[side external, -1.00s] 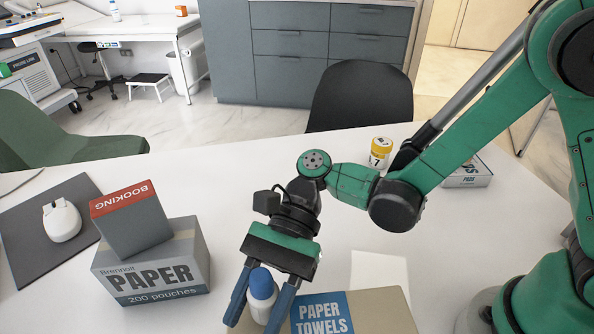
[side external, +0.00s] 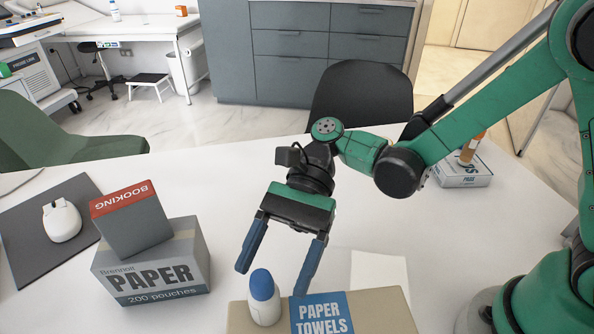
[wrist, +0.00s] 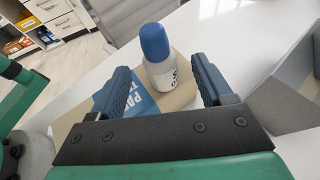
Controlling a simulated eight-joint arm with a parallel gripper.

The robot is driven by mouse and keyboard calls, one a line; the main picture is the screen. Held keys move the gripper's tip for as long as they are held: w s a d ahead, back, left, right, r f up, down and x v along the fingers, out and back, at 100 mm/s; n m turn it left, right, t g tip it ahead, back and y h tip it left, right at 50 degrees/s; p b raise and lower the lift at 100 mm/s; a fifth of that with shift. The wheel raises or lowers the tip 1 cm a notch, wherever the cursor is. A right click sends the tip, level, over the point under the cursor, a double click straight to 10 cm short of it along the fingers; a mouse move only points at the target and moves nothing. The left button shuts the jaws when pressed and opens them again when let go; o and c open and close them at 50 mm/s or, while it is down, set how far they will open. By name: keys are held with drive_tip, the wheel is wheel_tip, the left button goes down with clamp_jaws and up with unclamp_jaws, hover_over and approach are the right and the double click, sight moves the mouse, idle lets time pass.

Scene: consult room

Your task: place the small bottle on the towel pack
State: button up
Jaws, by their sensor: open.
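The small bottle (side external: 264,298), white with a blue cap, stands upright on the left part of the towel pack (side external: 379,312), a beige pack with a blue "PAPER TOWELS" label. In the wrist view the bottle (wrist: 161,62) stands on the pack (wrist: 181,96), beyond and between the fingertips. My gripper (side external: 276,281) is open and empty. Its blue fingers are apart from the bottle, raised behind it in the side view.
A paper pouch box (side external: 150,272) with a tilted booking box (side external: 130,222) on it stands at the left. A mouse (side external: 61,220) lies on a dark mat. An orange bottle (side external: 470,150) and a small white box (side external: 462,172) are at the right. The table between is mostly clear.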

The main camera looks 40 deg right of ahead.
drive_tip(key=w+d+r+n+t+h, duration=0.1)
drive_tip(key=d+n+t+h, duration=0.4)
drive_tip(key=d, duration=0.5)
drive_tip(key=w+d+r+n+t+h, duration=0.1)
drive_tip(key=w+d+n+t+h, duration=0.2)
drive_tip(key=d+n+t+h, duration=0.3)
drive_tip(key=d+t, duration=0.3)
drive_tip(key=d, duration=0.2)
drive_tip(key=shift+d+r+n+h, duration=0.2)
drive_tip(key=shift+r+n+h, duration=0.1)
drive_tip(key=shift+n, duration=0.1)
